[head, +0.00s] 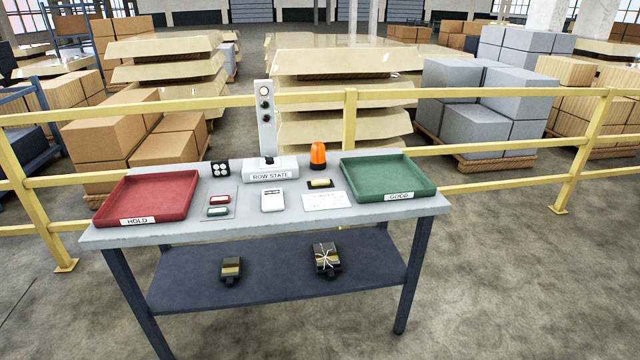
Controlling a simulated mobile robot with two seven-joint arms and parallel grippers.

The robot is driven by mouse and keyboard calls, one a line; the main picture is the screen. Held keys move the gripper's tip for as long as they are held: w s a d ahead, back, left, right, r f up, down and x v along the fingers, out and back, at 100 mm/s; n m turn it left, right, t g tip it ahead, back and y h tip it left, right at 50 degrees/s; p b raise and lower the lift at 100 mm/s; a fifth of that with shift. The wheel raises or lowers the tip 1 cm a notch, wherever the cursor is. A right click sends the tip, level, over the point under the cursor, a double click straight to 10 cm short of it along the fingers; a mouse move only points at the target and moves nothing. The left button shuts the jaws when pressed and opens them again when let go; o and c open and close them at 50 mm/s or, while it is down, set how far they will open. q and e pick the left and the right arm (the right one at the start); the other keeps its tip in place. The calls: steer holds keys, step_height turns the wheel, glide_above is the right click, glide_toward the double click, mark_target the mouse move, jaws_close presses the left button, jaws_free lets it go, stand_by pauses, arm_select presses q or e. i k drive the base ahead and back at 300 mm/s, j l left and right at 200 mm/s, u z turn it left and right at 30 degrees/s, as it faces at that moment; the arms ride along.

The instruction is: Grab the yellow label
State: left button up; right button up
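A small pale-yellow piece (320,183) lies on a dark holder on the trolley's top, just in front of the orange beacon (318,155). It looks like the yellow label, but it is too small to read. The trolley top (250,215) is light grey. Neither of my grippers shows in the head view, and nothing is seen touching the yellow piece.
A red HOLD tray (128,220) is at the left and a green GOOD tray (398,197) at the right, both empty. A ROW STATE box (271,175), white device (272,201) and white card (324,201) lie between. A yellow railing (500,148) runs behind.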

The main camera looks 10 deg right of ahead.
mark_target(325, 181)
steer(key=i+l+u, duration=0.1)
steer(key=l, duration=0.45)
steer(key=i+l+u, duration=0.1)
steer(key=i+l, duration=0.15)
steer(key=l, duration=0.3)
steer(key=i+l+u, duration=0.15)
steer(key=l, duration=0.4)
steer(key=i+l+u, duration=0.1)
steer(key=l, duration=0.45)
steer(key=i+l+u, duration=0.1)
steer(key=l, duration=0.5)
steer(key=i+l+u, duration=0.1)
steer(key=l, duration=0.5)
